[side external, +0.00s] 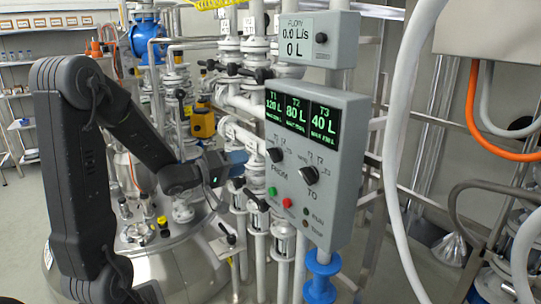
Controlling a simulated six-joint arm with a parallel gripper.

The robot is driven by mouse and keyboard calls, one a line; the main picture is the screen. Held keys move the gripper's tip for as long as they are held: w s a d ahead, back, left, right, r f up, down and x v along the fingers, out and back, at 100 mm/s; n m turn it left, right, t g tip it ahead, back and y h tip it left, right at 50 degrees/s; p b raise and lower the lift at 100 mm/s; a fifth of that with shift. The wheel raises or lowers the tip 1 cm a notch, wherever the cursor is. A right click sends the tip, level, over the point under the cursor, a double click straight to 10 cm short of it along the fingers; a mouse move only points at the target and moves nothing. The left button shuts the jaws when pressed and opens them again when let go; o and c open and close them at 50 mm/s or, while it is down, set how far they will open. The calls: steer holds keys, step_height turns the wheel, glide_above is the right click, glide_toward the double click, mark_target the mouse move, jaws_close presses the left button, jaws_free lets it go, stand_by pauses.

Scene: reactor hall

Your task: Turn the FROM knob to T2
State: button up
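The grey control box (345,200) stands right of centre in the side external view. Its black FROM knob (275,155) is at the upper left of the panel, with small tank labels around it that are too small to read surely. I cannot tell which mark the knob points to. The similar black TO knob (309,175) sits lower right of it. A screen (303,116) above reads T1 120 L, T2 80 L, T3 40 L. My gripper (240,160) is left of the FROM knob, apparently a short way from it. Its fingers are too small to judge.
A green button (272,191) and a red button (287,202) sit below the knobs. A flow display (300,35) above reads 0.0 L/s and 0 L. Pipes and valves (255,75) crowd behind my gripper. A pale hose (396,150) hangs right of the box.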

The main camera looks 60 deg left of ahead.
mark_target(269, 155)
steer(key=w, duration=1)
jaws_close()
